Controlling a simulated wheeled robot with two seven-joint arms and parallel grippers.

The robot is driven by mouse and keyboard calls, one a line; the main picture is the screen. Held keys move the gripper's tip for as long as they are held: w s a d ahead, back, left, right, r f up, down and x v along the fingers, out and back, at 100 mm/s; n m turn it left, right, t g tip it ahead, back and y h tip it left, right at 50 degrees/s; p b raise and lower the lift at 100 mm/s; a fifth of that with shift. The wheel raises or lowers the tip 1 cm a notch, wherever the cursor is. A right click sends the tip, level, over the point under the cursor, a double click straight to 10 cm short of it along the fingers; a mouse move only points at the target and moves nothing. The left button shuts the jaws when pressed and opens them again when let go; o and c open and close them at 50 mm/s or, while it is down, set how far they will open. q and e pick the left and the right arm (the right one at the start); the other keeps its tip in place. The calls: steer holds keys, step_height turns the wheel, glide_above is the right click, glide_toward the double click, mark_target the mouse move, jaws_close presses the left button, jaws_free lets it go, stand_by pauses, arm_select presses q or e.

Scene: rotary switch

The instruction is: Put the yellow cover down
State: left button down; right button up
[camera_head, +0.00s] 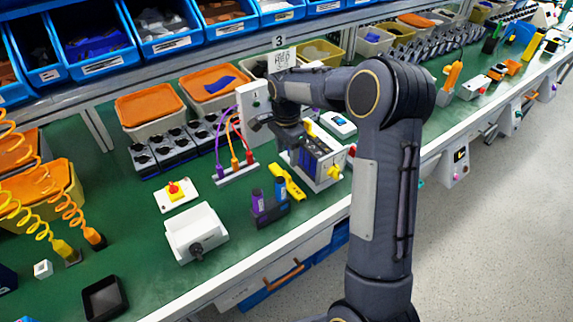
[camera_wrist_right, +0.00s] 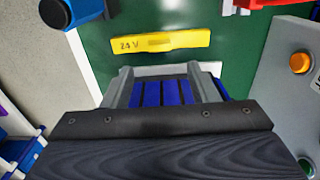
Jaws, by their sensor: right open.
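The yellow cover (camera_head: 291,184) lies on the green bench top, in front of the white-sided box with blue cells (camera_head: 318,160). In the right wrist view the yellow cover (camera_wrist_right: 160,43) shows its "24 V" marking, with the blue cells (camera_wrist_right: 165,94) below it in the picture. My right gripper (camera_head: 289,141) is open, close above the far left part of the box, and apart from the cover. Its fingertips are hard to make out in both views. My left gripper is not in view.
A dark holder with purple and blue parts (camera_head: 270,209) stands left of the cover. A white box with a black knob (camera_head: 195,232) stands further left. A panel with cables and plugs (camera_head: 236,172) is behind.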

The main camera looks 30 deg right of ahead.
steer(key=s+a+r+n+t+y, duration=0.3)
steer(key=s+r+n, duration=0.4)
steer(key=s+r, duration=0.6)
steer(key=s+a+f+n+t, duration=0.1)
steer(key=s+a+n, duration=0.3)
steer(key=s, duration=0.4)
steer(key=s+a+f+n+t, duration=0.1)
steer(key=s+a+f+n, duration=0.2)
steer(key=s, duration=0.5)
steer(key=shift+a+f+n+t+y, duration=0.15)
steer(key=shift+a+n+t+y, duration=0.2)
steer(key=shift+a+n, duration=0.45)
steer(key=shift+s+d, duration=0.1)
